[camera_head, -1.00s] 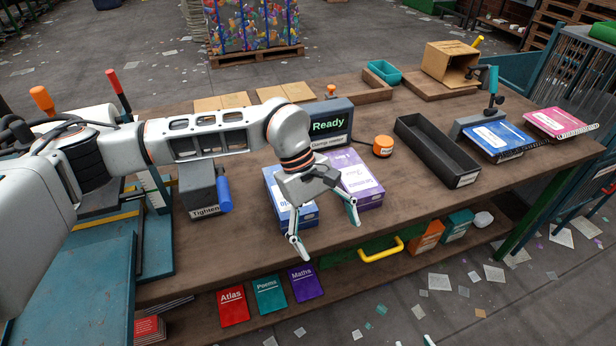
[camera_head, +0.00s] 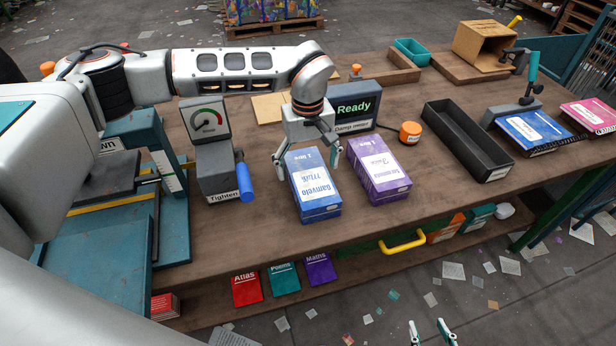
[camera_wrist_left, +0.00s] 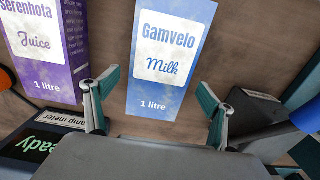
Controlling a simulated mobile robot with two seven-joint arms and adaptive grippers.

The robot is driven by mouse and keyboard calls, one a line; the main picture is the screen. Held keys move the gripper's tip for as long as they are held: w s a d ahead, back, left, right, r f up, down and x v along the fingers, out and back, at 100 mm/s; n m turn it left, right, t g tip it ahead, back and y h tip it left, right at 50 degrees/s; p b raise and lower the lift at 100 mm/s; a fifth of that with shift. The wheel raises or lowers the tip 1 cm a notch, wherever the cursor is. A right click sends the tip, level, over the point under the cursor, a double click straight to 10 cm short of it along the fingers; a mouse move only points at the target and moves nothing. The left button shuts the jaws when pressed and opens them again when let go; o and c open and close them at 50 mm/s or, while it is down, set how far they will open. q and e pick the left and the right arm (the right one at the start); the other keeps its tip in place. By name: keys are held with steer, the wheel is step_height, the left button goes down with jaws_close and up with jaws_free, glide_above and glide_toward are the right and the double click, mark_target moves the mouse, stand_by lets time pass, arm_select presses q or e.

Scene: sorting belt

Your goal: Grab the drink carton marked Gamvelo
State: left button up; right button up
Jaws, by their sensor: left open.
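The blue and white drink carton (camera_head: 315,190) lies flat on the bench and reads "Gamvelo Milk" in the head view. It also fills the upper middle of the left wrist view (camera_wrist_left: 165,60). My left gripper (camera_head: 308,163) is open and empty at the carton's far end. Its fingers point down, one to each side of that end. In the left wrist view, the carton's "1 litre" end shows between the spread fingers (camera_wrist_left: 157,88); I cannot tell their exact height. My right gripper's fingertips (camera_head: 431,333) show apart and empty at the bottom edge of the head view.
A purple Serenhota Juice carton (camera_head: 380,168) lies close on the right. A grey "Tighten" block (camera_head: 216,168) with a blue handle stands left. The "Ready" damp meter (camera_head: 355,106) stands behind. A black tray (camera_head: 467,140) lies right. The bench in front of the carton is clear.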

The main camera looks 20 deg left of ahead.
mark_target(308, 176)
arm_select(q)
steer(key=shift+w+f, duration=0.1)
steer(key=shift+f, duration=1.45)
steer(key=shift+c, duration=0.3)
steer(key=c, duration=0.9)
